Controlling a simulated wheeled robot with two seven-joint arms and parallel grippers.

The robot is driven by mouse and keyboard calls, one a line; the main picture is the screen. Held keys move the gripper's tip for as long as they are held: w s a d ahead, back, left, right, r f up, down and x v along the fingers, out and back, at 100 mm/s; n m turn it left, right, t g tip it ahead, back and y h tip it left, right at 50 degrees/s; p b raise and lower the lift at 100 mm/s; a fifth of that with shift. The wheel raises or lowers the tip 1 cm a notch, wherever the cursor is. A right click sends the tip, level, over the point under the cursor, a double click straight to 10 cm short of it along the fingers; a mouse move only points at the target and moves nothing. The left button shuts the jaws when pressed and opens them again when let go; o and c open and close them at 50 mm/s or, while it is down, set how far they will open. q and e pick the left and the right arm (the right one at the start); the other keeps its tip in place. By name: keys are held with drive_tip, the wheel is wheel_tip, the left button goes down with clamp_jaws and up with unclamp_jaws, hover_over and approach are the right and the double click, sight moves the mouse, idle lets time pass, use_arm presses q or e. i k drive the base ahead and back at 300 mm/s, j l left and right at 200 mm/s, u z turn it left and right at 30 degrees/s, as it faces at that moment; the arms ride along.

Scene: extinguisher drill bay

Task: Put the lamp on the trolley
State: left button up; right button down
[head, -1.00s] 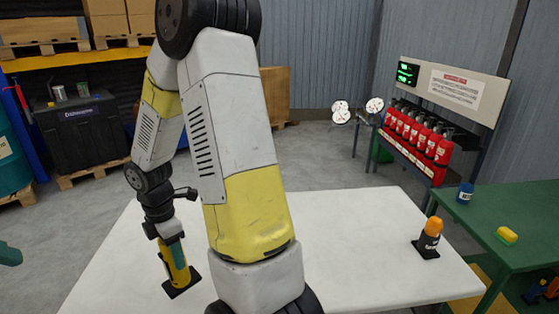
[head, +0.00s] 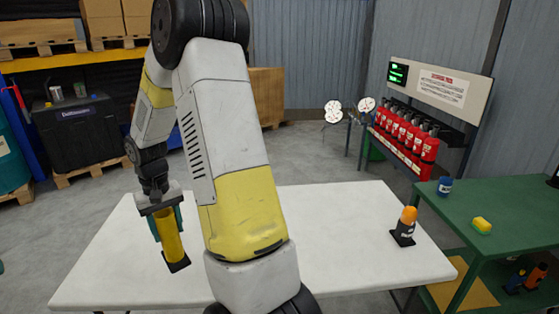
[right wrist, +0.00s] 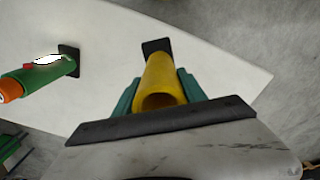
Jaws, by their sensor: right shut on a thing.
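My right gripper (head: 167,213), with teal fingers, is shut on a yellow cylinder (head: 171,238) with a flat black base, over the left part of the white table (head: 340,270). The right wrist view shows the yellow cylinder (right wrist: 163,82) between both fingers (right wrist: 156,92). I cannot tell whether its base touches the table. The green table-like trolley (head: 500,245) stands at the right. My left gripper is out of view.
On the green top are a blue can (head: 445,186) and a yellow block (head: 482,226), with free room around them. Small items stand on its lower shelf. Red extinguishers (head: 408,137) line a rack behind. My right arm hides the table's middle.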

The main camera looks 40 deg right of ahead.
sight(523, 208)
drive_tip(key=k+z, duration=0.2)
drive_tip(key=z, duration=0.25)
drive_tip(key=k+l+z, duration=0.1)
drive_tip(key=z, duration=0.3)
drive_tip(key=l+z, duration=0.15)
drive_tip(key=l, duration=0.25)
drive_tip(key=i+l+z, duration=0.15)
drive_tip(key=l, duration=0.25)
drive_tip(key=l+z, duration=0.1)
drive_tip(key=l, duration=0.3)
drive_tip(key=i+l+z, duration=0.15)
drive_tip(key=l, duration=0.2)
drive_tip(key=i+l, duration=0.15)
drive_tip(key=l, duration=0.25)
drive_tip(key=i+l, duration=0.1)
drive_tip(key=l, duration=0.3)
drive_tip(key=i+l, duration=0.15)
drive_tip(key=l, duration=0.3)
drive_tip(key=i+l, duration=0.1)
drive_tip(key=l, duration=0.3)
drive_tip(key=i+l, duration=0.15)
drive_tip(key=l, duration=0.25)
drive_tip(key=i+l, duration=0.1)
drive_tip(key=l, duration=0.3)
drive_tip(key=i+l, duration=0.15)
drive_tip(key=l, duration=0.3)
